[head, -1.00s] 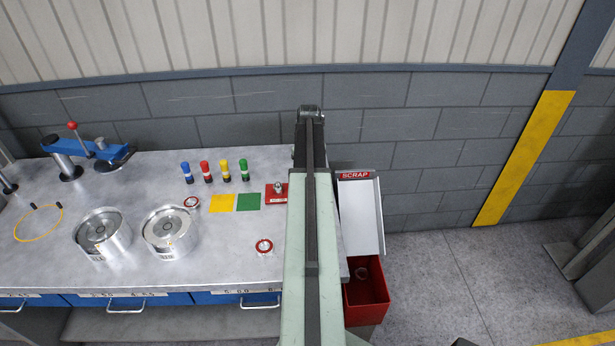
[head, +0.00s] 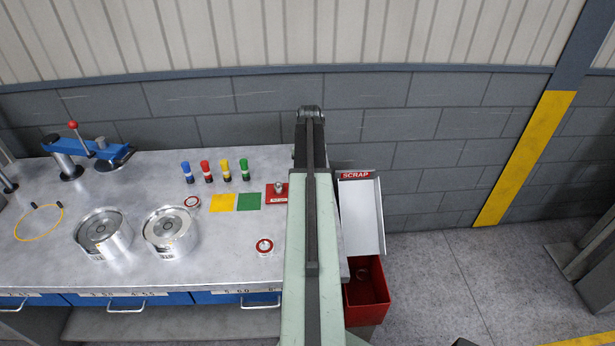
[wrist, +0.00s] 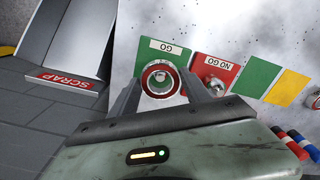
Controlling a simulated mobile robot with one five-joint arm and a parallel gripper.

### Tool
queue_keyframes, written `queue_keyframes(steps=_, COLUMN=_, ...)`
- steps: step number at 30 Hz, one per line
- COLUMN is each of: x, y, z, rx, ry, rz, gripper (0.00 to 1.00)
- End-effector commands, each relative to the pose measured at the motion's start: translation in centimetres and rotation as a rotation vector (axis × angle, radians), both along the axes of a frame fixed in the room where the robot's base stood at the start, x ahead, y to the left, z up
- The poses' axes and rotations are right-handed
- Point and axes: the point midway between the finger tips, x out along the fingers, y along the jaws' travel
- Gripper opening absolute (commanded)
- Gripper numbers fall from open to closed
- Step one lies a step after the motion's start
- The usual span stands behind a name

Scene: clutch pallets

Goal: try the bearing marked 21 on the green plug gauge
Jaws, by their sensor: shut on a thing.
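My gripper (wrist: 161,88) is shut on a bearing with a red ring (wrist: 149,73) in the wrist view. The bearing is over the green GO plate (wrist: 157,47). Something metallic shows in its bore, but I cannot tell whether the bearing is around the green gauge's plug or just above it. The bearing's number is not readable. The red NO GO plate (wrist: 206,65) with its metal plug stands beside it, and also shows in the head view (head: 271,199). In the head view my arm hides the gripper, the held bearing and the green gauge.
Two other red-ringed bearings (head: 192,202) (head: 265,247) lie on the bench (head: 205,270). Yellow (head: 222,202) and green (head: 248,201) squares and several coloured markers (head: 207,172) are left of the gauges. The scrap chute (head: 362,215) and red bin (head: 365,312) are right.

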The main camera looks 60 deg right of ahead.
Motion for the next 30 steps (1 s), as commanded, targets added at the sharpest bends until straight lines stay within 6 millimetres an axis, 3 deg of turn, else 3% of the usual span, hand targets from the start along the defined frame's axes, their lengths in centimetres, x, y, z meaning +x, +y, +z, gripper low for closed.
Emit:
queue_keyframes(steps=26, x=-0.04, y=-0.04, z=-0.68, rx=0.0, ry=0.0, rz=-0.001, gripper=0.04)
queue_keyframes(steps=27, x=-0.04, y=-0.04, z=-0.68, rx=0.0, ry=0.0, rz=-0.001, gripper=0.64)
queue_keyframes(steps=29, x=-0.05, y=-0.04, z=-0.68, rx=0.0, ry=0.0, rz=-0.001, gripper=0.81)
queue_keyframes(steps=30, x=-0.04, y=-0.04, z=-0.68, rx=0.0, ry=0.0, rz=-0.001, gripper=0.81)
